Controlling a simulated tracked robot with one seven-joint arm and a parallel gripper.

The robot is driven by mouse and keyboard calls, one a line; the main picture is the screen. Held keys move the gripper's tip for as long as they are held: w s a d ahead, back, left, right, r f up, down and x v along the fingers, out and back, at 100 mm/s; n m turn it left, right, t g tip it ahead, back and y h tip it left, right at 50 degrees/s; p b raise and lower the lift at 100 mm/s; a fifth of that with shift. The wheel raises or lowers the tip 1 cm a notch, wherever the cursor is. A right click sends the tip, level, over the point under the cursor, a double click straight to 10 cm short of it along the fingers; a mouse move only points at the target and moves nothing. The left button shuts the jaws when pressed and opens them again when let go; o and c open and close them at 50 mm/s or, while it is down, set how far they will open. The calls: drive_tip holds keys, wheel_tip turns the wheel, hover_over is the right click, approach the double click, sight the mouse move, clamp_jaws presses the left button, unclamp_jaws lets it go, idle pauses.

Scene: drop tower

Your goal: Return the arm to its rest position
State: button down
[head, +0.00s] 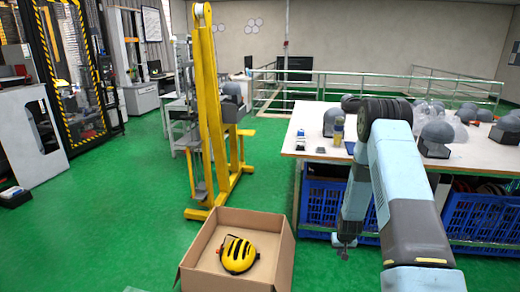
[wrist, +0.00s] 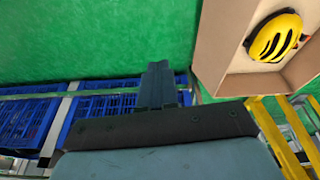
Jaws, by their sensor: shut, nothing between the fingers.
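My arm comes in from the lower right of the head view and bends down in front of the table. My gripper (head: 345,247) hangs low at the end of it, between the cardboard box and the blue crates. In the wrist view my gripper (wrist: 160,85) has its fingers together with nothing between them. A yellow helmet with black stripes (head: 239,255) lies in the open cardboard box (head: 267,222), left of my gripper. The helmet (wrist: 273,37) and the box (wrist: 215,45) also show at the upper right of the wrist view.
A white table (head: 465,150) with several grey helmet forms stands at right, blue crates (head: 480,217) beneath it. A yellow drop tower (head: 212,110) stands behind the box. A striped frame (head: 75,80) is at far left. Green floor (head: 110,215) is clear at left.

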drive_tip(key=s+a+r, duration=0.2)
drive_tip(key=r, duration=1.1)
drive_tip(key=s+a+r+t, duration=0.1)
drive_tip(key=s+a+r, duration=0.15)
drive_tip(key=r, duration=0.95)
drive_tip(key=s+a+r, duration=0.1)
drive_tip(key=s+r, duration=0.1)
drive_tip(key=r, duration=1.1)
drive_tip(key=s+a+r, duration=0.3)
drive_tip(key=s+r, duration=1.1)
drive_tip(key=s, duration=0.1)
drive_tip(key=s+a+r+n+t, duration=0.1)
drive_tip(key=s+r, duration=0.3)
drive_tip(key=s, duration=1.2)
drive_tip(key=shift+a+r+y, duration=0.15)
drive_tip(key=shift+a+y, duration=0.15)
drive_tip(key=shift+a, duration=0.3)
drive_tip(key=c, duration=1.8)
unclamp_jaws()
